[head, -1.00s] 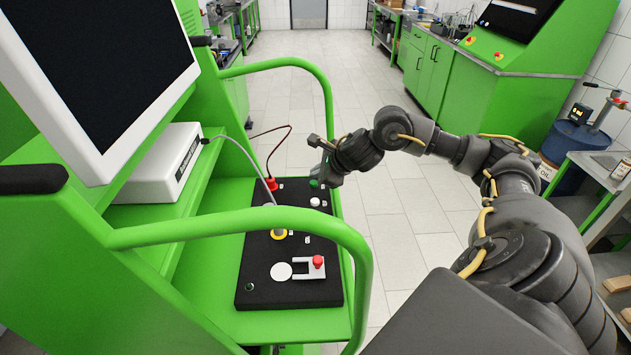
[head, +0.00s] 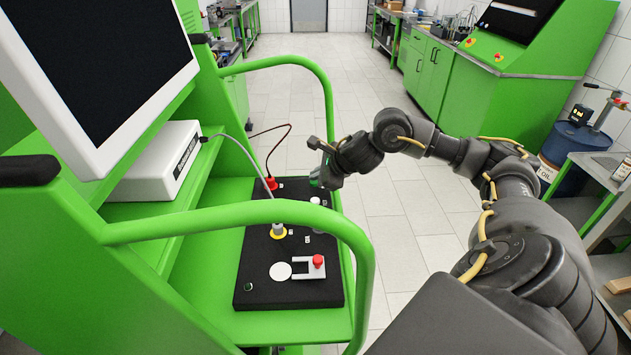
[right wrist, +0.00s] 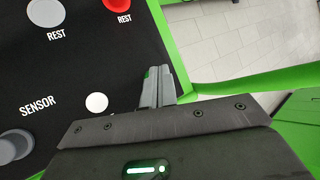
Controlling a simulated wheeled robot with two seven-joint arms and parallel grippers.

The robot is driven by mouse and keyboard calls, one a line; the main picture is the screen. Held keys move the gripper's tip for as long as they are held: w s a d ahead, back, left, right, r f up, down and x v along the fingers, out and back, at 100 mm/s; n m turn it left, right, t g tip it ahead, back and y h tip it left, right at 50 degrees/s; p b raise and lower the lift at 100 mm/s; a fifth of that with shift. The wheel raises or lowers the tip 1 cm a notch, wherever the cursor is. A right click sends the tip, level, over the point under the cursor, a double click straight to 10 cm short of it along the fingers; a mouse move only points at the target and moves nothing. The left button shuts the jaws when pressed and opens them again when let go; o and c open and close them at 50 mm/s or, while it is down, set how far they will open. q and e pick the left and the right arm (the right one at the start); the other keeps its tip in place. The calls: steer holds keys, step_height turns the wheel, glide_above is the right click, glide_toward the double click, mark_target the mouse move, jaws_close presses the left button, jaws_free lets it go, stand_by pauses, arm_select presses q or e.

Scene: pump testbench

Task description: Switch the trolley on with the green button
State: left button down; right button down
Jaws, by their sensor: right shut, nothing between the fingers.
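The trolley's black control panel (head: 257,262) lies on its green shelf. The green button (head: 314,182) is at the panel's far right corner, beside my right gripper (head: 322,183). In the right wrist view a green sliver (right wrist: 147,72) shows at the shut fingers (right wrist: 158,84), which hide most of the button. I cannot tell whether they touch it or how deep it sits. My right gripper is shut and empty. A white button (head: 315,201) sits just nearer on the panel, also in the right wrist view (right wrist: 97,102). My left gripper is out of view.
A green handrail (head: 240,215) arches over the near side of the panel. The floor right of the trolley is clear.

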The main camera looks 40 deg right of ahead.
steer(key=shift+f+b, duration=0.3)
steer(key=shift+r, duration=0.2)
steer(key=shift+r+p, duration=0.6)
steer(key=shift+r, duration=0.1)
step_height(320, 180, up, 6)
steer(key=p, duration=0.4)
stand_by(0.4)
stand_by(0.4)
